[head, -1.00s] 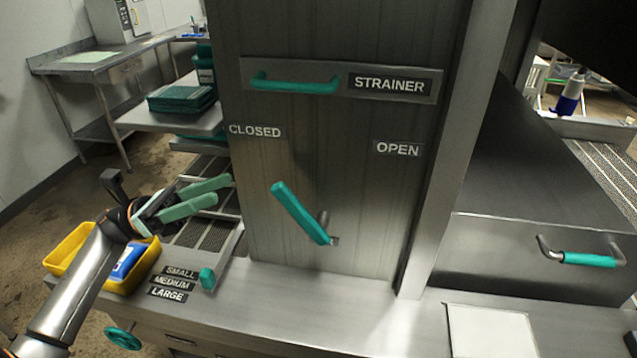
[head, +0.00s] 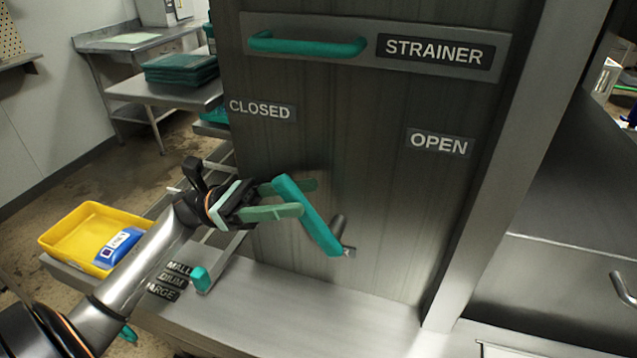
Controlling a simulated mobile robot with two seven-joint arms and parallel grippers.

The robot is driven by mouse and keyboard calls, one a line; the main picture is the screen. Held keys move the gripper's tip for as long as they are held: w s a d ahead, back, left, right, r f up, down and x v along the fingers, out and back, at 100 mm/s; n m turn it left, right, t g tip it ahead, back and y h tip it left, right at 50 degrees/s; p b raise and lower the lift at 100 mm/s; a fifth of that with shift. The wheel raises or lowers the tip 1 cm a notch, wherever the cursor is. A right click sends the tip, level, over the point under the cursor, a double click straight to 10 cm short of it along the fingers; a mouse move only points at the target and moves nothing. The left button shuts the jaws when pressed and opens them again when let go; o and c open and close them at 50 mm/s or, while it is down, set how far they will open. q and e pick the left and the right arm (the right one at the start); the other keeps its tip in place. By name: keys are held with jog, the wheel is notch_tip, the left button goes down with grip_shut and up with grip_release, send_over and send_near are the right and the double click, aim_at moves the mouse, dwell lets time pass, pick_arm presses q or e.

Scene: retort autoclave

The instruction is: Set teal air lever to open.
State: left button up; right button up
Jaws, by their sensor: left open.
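The teal air lever (head: 312,222) is on the dark metal panel, on a short pivot stub at its lower right end. It tilts up and left, toward the CLOSED label (head: 262,110). The OPEN label (head: 439,143) is on the panel to the upper right. My left gripper (head: 306,197) is open at the lever's upper part. One pale green finger passes in front of the lever and the other shows behind it. I cannot tell whether either finger touches it. My right gripper is not in view.
A teal STRAINER handle (head: 308,44) is above on the same panel. A small teal size lever (head: 200,279) stands on the steel ledge, below my left arm. A yellow bin (head: 78,222) with a blue item is at left. The ledge in front of the panel is clear.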

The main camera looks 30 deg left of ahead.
aim_at(303, 197)
pick_arm(q)
jog(key=shift+p+x, duration=0.45)
jog(key=shift+x, duration=1.65)
jog(key=shift+c, duration=0.3)
grip_shut()
